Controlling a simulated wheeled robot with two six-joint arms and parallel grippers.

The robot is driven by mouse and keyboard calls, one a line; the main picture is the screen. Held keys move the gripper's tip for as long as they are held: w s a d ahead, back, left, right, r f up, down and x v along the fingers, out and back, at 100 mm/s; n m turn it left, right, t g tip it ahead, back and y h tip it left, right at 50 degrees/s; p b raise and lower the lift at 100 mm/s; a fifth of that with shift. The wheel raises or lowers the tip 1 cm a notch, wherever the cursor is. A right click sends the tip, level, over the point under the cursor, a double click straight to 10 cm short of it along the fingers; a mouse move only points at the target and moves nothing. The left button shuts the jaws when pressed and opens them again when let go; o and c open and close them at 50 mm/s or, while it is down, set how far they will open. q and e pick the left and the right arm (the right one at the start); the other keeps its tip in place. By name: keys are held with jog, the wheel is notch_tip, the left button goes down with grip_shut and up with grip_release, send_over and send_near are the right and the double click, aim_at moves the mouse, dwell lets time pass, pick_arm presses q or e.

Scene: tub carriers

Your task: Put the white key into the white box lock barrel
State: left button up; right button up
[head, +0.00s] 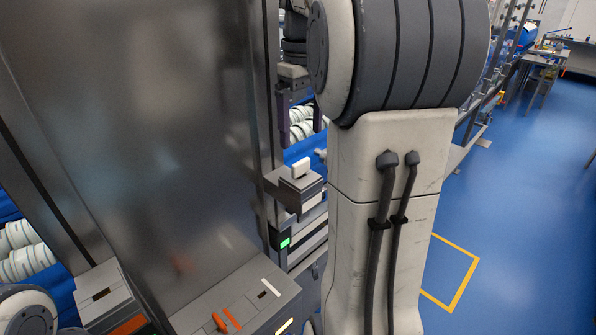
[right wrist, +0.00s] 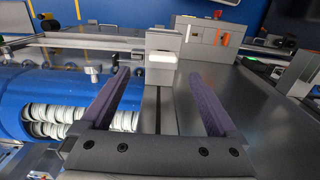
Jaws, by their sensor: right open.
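The white key (head: 301,167) stands on a grey block (head: 290,188) beside the metal panel. In the right wrist view the white key (right wrist: 161,60) shows as a pale bar ahead, between the fingers' lines. My right gripper (head: 300,118) is open and empty, above and apart from the key; its fingers also show in the right wrist view (right wrist: 160,74). A grey box (head: 240,305) at the bottom of the head view has a white stripe beside a dark slot, and an orange key. I cannot tell surely that this slot is the white lock barrel. My left gripper is out of view.
Another grey box (head: 100,300) with a dark slot and orange marking stands at the lower left. White ringed parts (right wrist: 50,120) lie on blue at the left. Blue floor (head: 530,200) is open at right.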

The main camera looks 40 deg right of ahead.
aim_at(301, 161)
jog(key=f, duration=0.5)
jog(key=f+p, duration=0.1)
jog(key=f, duration=0.2)
jog(key=shift+s+a+f, duration=0.2)
jog(key=shift+a, duration=0.1)
grip_shut()
jog(key=shift+r, duration=0.15)
